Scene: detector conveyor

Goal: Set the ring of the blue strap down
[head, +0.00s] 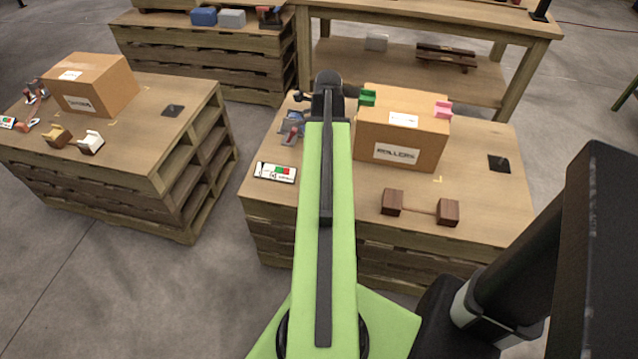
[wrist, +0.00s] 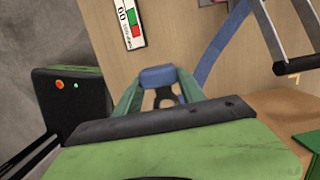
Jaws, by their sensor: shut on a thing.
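My gripper (wrist: 158,84) points away from the wrist camera, its two green fingers closed in on a blue piece (wrist: 158,75). It looks like the ring end of the blue strap. A blue band (wrist: 222,45) runs up and right from near the fingers over the wooden top. Whether the ring touches the wood is not clear. In the head view my green arm reaches over the right pallet table (head: 470,190), and its dark end hides the fingers. A blue-grey item (head: 292,122) with a reddish part lies left of the arm.
A cardboard box (head: 415,160) with a green clip (head: 367,97) and a pink clip (head: 442,109) stands right of my arm. A printed card (head: 275,172) lies at the table's left. Two brown blocks joined by a rod (head: 420,208) lie in front. A dark plate (head: 499,163) is farther right.

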